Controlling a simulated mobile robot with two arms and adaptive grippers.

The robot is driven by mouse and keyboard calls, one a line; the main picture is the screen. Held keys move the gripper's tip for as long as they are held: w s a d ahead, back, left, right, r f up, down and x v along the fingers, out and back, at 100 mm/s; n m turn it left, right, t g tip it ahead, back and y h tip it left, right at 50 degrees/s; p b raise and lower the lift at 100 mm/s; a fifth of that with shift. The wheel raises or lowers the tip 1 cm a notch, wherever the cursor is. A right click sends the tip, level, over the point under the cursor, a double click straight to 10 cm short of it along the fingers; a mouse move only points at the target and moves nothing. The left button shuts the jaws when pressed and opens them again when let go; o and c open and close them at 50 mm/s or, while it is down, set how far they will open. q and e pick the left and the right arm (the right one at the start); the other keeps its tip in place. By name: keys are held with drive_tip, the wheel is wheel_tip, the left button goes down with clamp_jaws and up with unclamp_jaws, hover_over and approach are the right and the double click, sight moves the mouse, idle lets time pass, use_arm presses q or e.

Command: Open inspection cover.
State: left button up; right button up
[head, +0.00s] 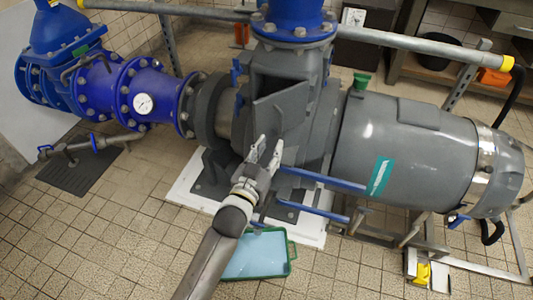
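A grey pump housing (318,125) stands in the middle of the head view, below a blue vertical pipe. My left gripper (269,145) is just in front of the plate's lower part. Its two light grey fingers are apart with nothing visible between them. I cannot tell whether they touch the plate. My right gripper is not in view.
Blue bars (322,180) stick out below the housing, right of my gripper. A green tray (258,253) lies on the tiled floor. A large grey motor (405,150) is at the right, blue flanged pipework (125,92) at the left. Floor at lower left is clear.

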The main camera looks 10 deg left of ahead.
use_arm(q)
drive_tip(key=shift+v, duration=0.8)
drive_tip(key=shift+c, duration=0.5)
